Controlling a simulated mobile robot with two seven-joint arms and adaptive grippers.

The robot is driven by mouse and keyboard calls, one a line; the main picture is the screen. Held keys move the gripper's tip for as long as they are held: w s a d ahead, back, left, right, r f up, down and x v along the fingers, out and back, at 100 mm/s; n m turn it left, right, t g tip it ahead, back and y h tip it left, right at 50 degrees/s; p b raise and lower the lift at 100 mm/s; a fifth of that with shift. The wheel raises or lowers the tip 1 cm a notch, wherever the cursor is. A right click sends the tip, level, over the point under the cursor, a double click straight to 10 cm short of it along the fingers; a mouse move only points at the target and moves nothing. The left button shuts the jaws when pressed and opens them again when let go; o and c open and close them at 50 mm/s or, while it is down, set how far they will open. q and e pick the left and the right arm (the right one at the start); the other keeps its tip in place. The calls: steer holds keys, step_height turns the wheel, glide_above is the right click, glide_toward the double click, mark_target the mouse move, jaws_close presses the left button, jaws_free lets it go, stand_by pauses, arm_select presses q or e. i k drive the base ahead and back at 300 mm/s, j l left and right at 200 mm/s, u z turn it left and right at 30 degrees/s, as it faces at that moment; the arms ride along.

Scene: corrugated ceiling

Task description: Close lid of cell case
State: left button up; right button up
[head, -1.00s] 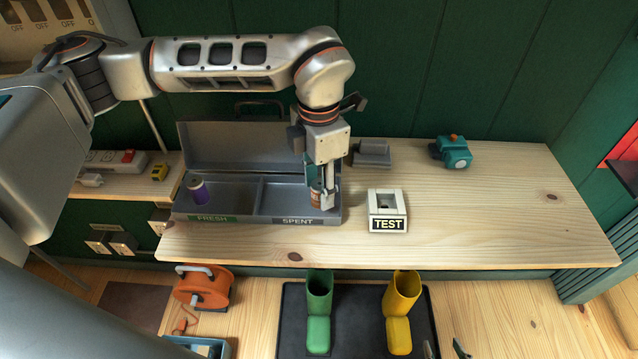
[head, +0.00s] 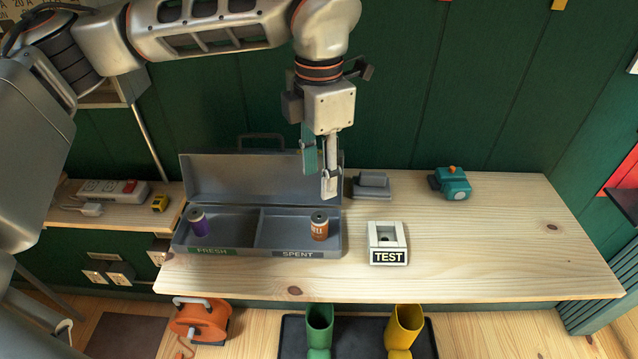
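The grey cell case (head: 257,251) stands on the left part of the wooden bench with its lid (head: 235,178) raised at the back. The compartment marked FRESH holds a purple cell (head: 198,222). The compartment marked SPENT holds an orange-brown cell (head: 320,226), upright near its right wall. My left gripper (head: 318,186) points down above the right end of the case, in front of the lid's right part and above the orange-brown cell. Its fingers look apart with nothing between them. My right gripper is not in view.
A white tester marked TEST (head: 387,244) stands just right of the case. A small grey device (head: 372,186) and a teal device (head: 452,183) sit farther back. The right side of the bench (head: 520,245) is clear. The green wall (head: 430,90) rises behind.

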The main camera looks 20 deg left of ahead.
mark_target(238, 174)
steer(key=k, duration=1)
